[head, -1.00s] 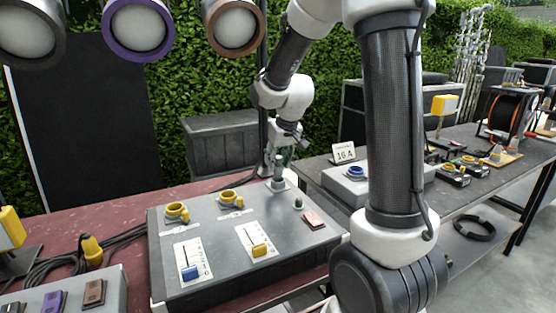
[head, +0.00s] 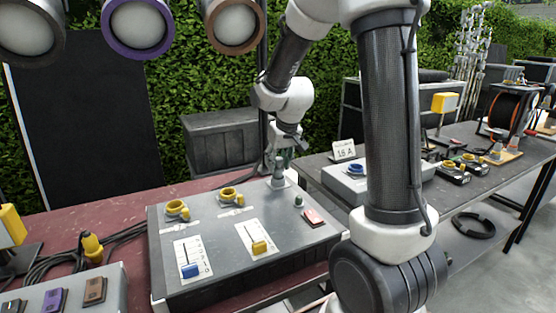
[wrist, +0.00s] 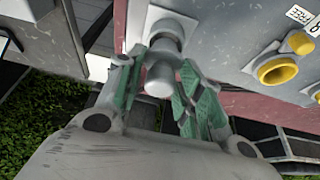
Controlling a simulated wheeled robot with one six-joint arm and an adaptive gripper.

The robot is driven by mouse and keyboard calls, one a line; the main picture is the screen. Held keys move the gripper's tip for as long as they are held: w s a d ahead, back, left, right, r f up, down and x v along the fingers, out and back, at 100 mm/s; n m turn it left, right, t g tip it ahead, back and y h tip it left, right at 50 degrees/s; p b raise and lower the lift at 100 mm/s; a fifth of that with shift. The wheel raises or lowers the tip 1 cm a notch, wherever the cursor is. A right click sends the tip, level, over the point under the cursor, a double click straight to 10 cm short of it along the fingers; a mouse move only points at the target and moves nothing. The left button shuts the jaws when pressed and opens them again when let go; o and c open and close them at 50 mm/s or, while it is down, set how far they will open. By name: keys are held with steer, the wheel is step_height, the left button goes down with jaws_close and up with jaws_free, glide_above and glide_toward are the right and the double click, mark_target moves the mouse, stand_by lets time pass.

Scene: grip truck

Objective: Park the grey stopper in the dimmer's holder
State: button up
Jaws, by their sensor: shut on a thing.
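The dimmer (head: 215,255) is a wide grey box on the red table, with two yellow-ringed sockets and two sliders on top. My gripper (head: 280,166) is at its back right corner, pointing down. In the wrist view my gripper (wrist: 167,88) has green-padded fingers shut on the grey stopper (wrist: 159,80). The stopper's round end faces the camera. The holder (wrist: 165,20) is a pale plate with a round grey fitting directly beyond the stopper; it also shows in the head view (head: 278,184). The stopper lines up with the fitting, but I cannot tell how deeply it sits.
A blue-ringed socket box (head: 345,180) and a 16 A sign (head: 344,150) stand on the dark table. Lamps (head: 137,25) hang at upper left.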

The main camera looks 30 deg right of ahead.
steer(key=shift+f, duration=1.1)
steer(key=o, duration=1.1)
steer(key=shift+c, duration=0.2)
steer(key=o, duration=0.3)
steer(key=shift+o, duration=0.2)
steer(key=shift+r, duration=0.15)
steer(key=shift+r, duration=2.35)
